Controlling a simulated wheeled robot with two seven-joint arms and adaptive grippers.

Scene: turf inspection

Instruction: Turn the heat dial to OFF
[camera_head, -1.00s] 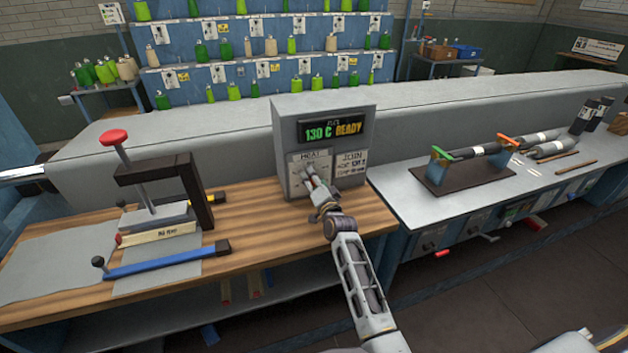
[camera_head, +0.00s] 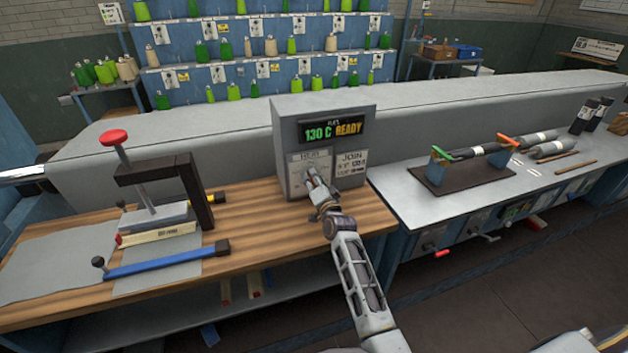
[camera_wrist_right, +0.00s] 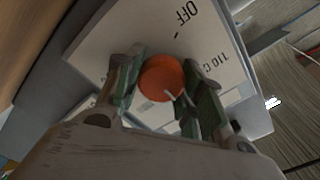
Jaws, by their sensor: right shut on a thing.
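The heat control box (camera_head: 325,130) stands on the wooden bench and its display reads 130 C READY. Its HEAT panel is on the front left, mostly behind my right gripper (camera_head: 311,176). In the right wrist view the heat dial (camera_wrist_right: 161,79) is a round orange knob with a pale pointer line aimed down and right, near the gripper finger. The white dial plate (camera_wrist_right: 150,30) carries the marks OFF and 110 C. My right gripper (camera_wrist_right: 163,92) is shut on the dial, one green-padded finger on each side. My left gripper is not in view.
A press with a red knob (camera_head: 114,137) and a blue-handled tool (camera_head: 160,262) sit on the bench at left. A grey side table (camera_head: 410,205) at right holds a roller stand (camera_head: 470,175).

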